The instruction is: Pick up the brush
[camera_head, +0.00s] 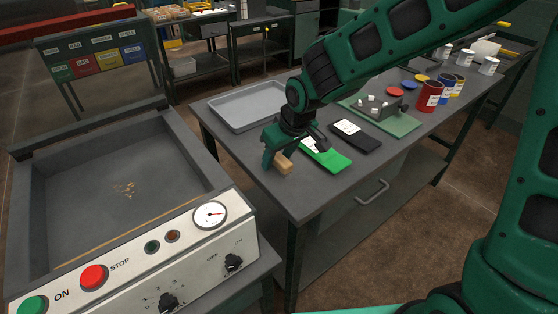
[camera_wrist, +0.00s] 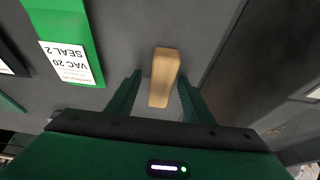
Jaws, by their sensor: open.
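The brush (camera_head: 284,164) shows as a light wooden block near the front left corner of the grey table (camera_head: 300,196); I cannot see any bristles. In the wrist view the brush (camera_wrist: 165,72) lies lengthwise between the two fingers, with bare gaps on both sides. My gripper (camera_head: 292,153) is open and points down over the brush. In the wrist view my gripper (camera_wrist: 160,84) has its fingertips on either side of the block, not visibly touching it. I cannot tell how high the fingertips are above the table.
A green pouch (camera_head: 332,160) and a black pouch (camera_head: 357,136) lie just right of the brush. A grey tray (camera_head: 250,122) is behind it. Red, blue and yellow cans (camera_head: 430,97) stand farther back. A control-panel machine (camera_head: 130,262) stands left, across a gap.

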